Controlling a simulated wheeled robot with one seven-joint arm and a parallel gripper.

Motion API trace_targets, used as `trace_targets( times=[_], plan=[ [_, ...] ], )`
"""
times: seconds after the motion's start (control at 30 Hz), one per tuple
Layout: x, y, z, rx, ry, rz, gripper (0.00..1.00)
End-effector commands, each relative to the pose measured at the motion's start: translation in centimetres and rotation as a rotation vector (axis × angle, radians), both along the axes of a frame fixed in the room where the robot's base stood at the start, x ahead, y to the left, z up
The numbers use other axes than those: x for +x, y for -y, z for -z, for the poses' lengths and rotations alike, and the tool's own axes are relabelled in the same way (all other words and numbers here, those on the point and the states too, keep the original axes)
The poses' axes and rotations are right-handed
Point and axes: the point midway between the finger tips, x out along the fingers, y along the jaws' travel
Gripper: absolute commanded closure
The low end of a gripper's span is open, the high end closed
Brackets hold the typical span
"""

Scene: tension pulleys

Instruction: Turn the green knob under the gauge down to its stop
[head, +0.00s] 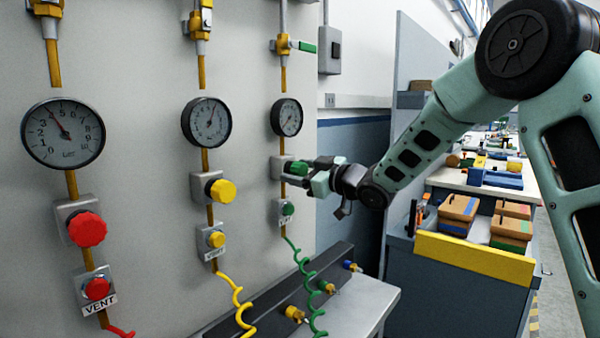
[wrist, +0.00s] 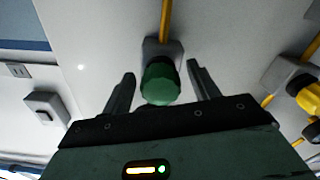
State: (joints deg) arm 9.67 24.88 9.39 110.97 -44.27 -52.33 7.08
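The green knob (head: 297,168) sits on a grey block on the wall panel, below the rightmost gauge (head: 287,117). In the wrist view the green knob (wrist: 160,82) lies between the two dark fingers of my gripper (wrist: 162,84). Gaps show on both sides of it, so the fingers are apart from it. In the head view my gripper (head: 312,172) reaches the knob from the right and hides part of it. The gauge's needle is too small to read clearly.
Below the knob is a smaller green vent button (head: 288,208) with a coiled green hose (head: 306,280). A yellow knob (head: 221,190) and a red knob (head: 87,229) sit further left under their own gauges. A grey ledge (head: 370,306) with fittings lies below.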

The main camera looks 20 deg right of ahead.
Motion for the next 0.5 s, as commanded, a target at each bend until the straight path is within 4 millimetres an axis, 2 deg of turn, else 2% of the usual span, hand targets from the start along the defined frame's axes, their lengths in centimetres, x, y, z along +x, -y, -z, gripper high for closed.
trace_targets(
  times=[0.17, 0.27, 0.5],
  plan=[
    [-0.3, 0.2, 0.0, 0.001, 0.001, 0.001, 0.4],
    [-1.2, 0.8, 0.0, 0.0, 0.0, 0.001, 0.4],
    [-5.5, 3.6, 0.1, -0.001, 0.001, 0.004, 0.4]
  ],
)
